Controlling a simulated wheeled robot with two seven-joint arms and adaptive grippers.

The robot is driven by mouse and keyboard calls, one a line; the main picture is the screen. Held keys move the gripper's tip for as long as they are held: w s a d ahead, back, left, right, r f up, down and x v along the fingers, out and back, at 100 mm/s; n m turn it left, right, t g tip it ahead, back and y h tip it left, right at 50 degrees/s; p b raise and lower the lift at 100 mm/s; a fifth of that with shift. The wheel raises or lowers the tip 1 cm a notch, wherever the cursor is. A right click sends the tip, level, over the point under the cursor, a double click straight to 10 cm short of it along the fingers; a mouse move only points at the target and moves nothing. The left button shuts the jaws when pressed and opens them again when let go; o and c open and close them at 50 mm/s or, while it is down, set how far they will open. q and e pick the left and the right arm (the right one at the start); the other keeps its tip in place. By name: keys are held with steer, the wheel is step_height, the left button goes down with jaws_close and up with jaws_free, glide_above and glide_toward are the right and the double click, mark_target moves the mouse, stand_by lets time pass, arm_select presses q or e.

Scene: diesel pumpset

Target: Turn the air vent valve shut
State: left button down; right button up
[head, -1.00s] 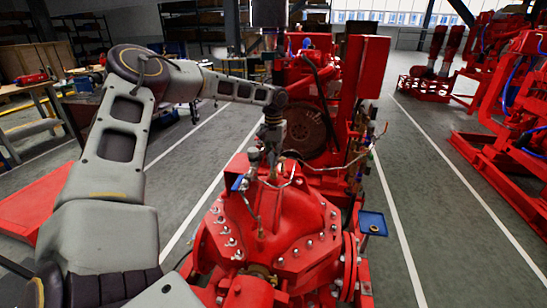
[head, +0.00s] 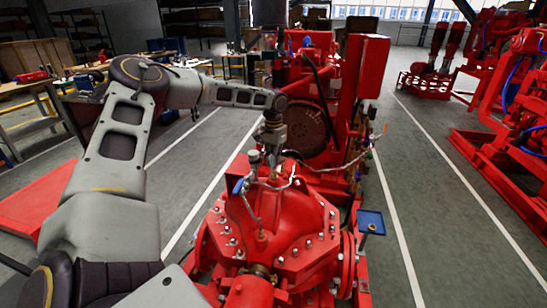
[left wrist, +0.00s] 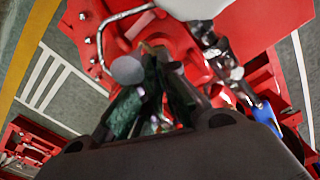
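The red pump casing (head: 290,225) stands in front of me in the head view. On its top are thin silver pipes, a round gauge (head: 254,157) and a small blue lever (head: 239,186), which looks like the vent valve's handle. A blue lever also shows at the right of the left wrist view (left wrist: 267,117). My left gripper (head: 272,147) points down over the casing top, right of the gauge and lever. In the left wrist view its two dark green fingers (left wrist: 158,85) stand apart with a gap between them; no grasp is visible. My right gripper is out of view.
A red engine (head: 305,120) and a tall red cabinet (head: 363,65) rise behind the pump. A small blue tray (head: 371,222) sits at the casing's right. More red machines (head: 510,110) stand at the right. Grey floor (head: 420,170) is free between.

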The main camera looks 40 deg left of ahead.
arm_select(q)
steer(key=shift+r+m+p, duration=0.15)
steer(key=shift+m+p, duration=0.35)
steer(key=shift+m, duration=0.6)
steer(key=shift+m+p, duration=0.35)
steer(key=shift+m, duration=1.55)
steer(key=shift+w+m+p, duration=0.1)
steer(key=shift+m+p, duration=0.2)
steer(key=shift+m, duration=0.9)
steer(key=m, duration=0.2)
steer(key=shift+m, duration=1.2)
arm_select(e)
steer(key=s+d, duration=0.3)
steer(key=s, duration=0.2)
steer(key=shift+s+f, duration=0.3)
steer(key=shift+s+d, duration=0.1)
